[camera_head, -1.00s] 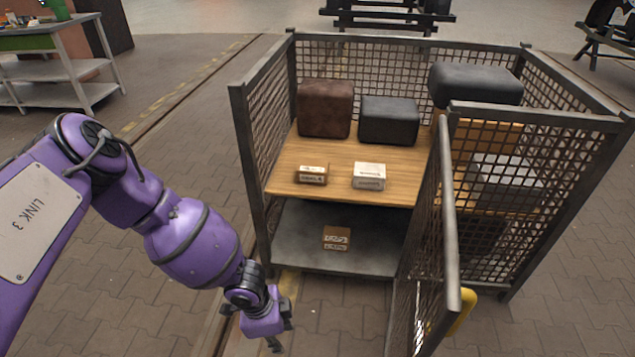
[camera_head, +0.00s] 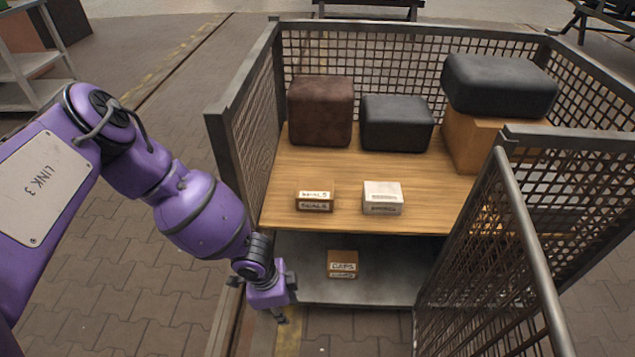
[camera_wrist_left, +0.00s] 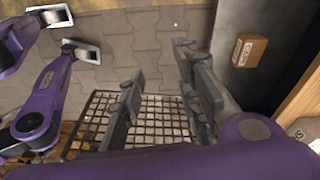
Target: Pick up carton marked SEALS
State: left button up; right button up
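My left gripper (camera_head: 281,308) is outside the cage's open front, lower than that shelf and apart from the carton. In the left wrist view its two fingers (camera_wrist_left: 160,95) are spread with nothing between them. My right gripper is not in view.
Another brown carton (camera_head: 342,264) is on the grey lower shelf (camera_head: 375,288). Brown (camera_head: 320,110) and black (camera_head: 396,123) padded blocks stand behind. The cage's left post (camera_head: 222,185) and mesh door (camera_head: 500,270) flank the opening.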

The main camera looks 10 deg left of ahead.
aim_at(312, 196)
jog(key=i+j+z, duration=0.1)
jog(key=i, duration=0.35)
jog(key=i+j+z, duration=0.1)
jog(key=i+j, duration=0.2)
jog(key=i, duration=0.15)
jog(key=i+j+z, duration=0.1)
jog(key=i+j, duration=0.15)
jog(key=i, duration=0.2)
